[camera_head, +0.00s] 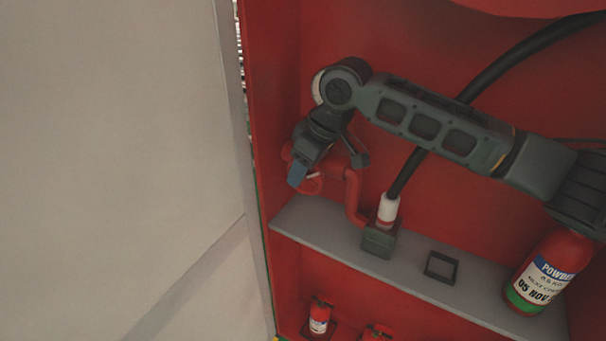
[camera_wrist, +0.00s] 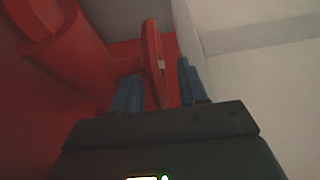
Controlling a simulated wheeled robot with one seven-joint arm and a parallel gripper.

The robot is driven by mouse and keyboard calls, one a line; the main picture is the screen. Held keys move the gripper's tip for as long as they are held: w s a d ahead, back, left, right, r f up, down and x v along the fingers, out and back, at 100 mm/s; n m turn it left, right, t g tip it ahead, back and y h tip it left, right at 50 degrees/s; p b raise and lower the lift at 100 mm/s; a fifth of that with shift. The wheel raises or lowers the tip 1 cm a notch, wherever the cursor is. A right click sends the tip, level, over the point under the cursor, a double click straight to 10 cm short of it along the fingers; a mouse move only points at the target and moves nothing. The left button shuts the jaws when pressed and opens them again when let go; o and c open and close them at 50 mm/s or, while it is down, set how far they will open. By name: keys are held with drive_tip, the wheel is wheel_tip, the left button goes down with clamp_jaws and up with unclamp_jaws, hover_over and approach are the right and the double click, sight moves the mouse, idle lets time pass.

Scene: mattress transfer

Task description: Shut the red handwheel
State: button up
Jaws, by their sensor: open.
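The red handwheel (camera_head: 312,184) sits on a red pipe (camera_head: 352,195) inside the red cabinet, and my gripper partly hides it in the head view. In the wrist view the handwheel (camera_wrist: 152,62) shows nearly edge-on, with a small light mark on its rim. My gripper (camera_head: 297,172) is at the handwheel. In the wrist view its two blue fingers (camera_wrist: 160,85) are apart, one on each side of the rim. The left finger is close to the rim and a gap shows at the right one. I cannot tell whether either touches.
A grey shelf (camera_head: 460,288) holds a powder extinguisher (camera_head: 548,270), an empty dark holder (camera_head: 441,267) and a hose nozzle (camera_head: 388,208) in a dark base. Small extinguishers (camera_head: 319,318) stand below. A pale panel (camera_head: 110,130) stands left of the cabinet. The red back wall is close behind the arm.

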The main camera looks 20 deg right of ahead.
clamp_jaws()
idle(0.4)
drive_tip(key=shift+r+p, duration=0.1)
drive_tip(key=shift+p, duration=0.5)
drive_tip(key=shift+a+g+h+p, duration=0.1)
drive_tip(key=shift+g+h+p, duration=0.2)
drive_tip(key=shift+g+p, duration=0.1)
drive_tip(key=shift+w+a+g+h+p, duration=0.15)
drive_tip(key=shift+g+h+p, duration=0.25)
drive_tip(key=shift+p, duration=0.45)
drive_tip(key=shift+w+f+g+h+p, duration=0.1)
drive_tip(key=shift+f+g+h+p, duration=0.1)
drive_tip(key=shift+g+h, duration=0.45)
drive_tip(key=shift+w+f+g+h+p, duration=0.1)
drive_tip(key=shift+f+g+h+p, duration=0.2)
drive_tip(key=shift+g, duration=0.65)
drive_tip(key=shift+r, duration=0.1)
